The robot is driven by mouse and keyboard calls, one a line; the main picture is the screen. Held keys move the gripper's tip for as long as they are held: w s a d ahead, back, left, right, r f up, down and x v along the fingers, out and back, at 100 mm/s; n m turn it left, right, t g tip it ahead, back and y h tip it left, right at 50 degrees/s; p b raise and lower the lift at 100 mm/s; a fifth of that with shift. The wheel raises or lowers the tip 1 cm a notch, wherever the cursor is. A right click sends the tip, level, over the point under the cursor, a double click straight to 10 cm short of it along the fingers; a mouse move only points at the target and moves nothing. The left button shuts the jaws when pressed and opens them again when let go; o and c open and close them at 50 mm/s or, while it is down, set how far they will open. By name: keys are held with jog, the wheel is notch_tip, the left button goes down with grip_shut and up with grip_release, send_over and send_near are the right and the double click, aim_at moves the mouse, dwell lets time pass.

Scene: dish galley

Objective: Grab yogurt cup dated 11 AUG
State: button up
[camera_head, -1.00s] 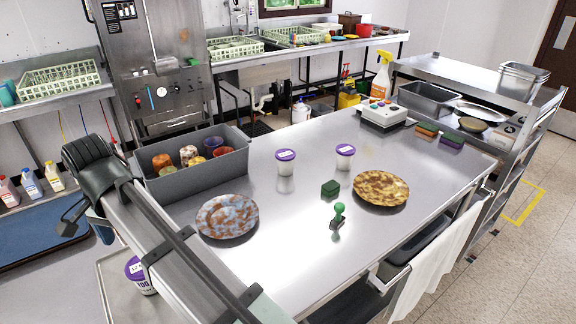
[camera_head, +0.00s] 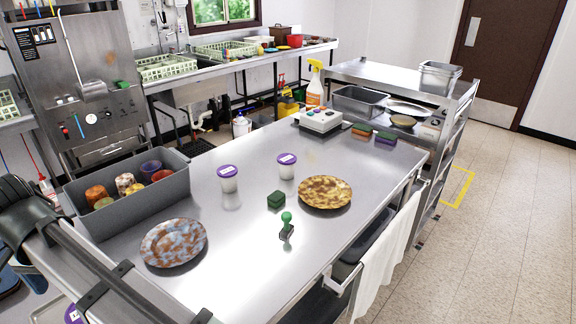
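Two white yogurt cups with purple lids stand upright and apart on the steel table (camera_head: 225,285). One is the left cup (camera_head: 228,179), and the other is the right cup (camera_head: 287,166). Each lid carries a white label, but its date is too small to read. A third purple-lidded cup (camera_head: 73,315) shows only partly at the lower left edge, below the table top, with its date unreadable. I do not see my gripper's fingers in this view.
A grey tub (camera_head: 168,196) with several coloured cups stands left of the yogurt cups. Table between these is clear.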

jog(key=w+d+m, duration=0.3)
jog(key=w+d, duration=0.7)
jog(key=w, duration=0.3)
jog(key=w+d+m, duration=0.3)
jog(key=w+d, duration=0.6)
jog(key=w, duration=0.4)
jog(key=r+n, duration=0.2)
jog(key=n, duration=2.1)
send_over(287, 158)
jog(key=f, duration=0.8)
jog(key=shift+d, duration=0.2)
jog(key=shift+w+a+f, duration=0.1)
jog(key=shift+f, duration=1.45)
jog(key=shift+a+f, duration=0.1)
jog(key=shift+f, duration=1.45)
jog(key=c, duration=1.1)
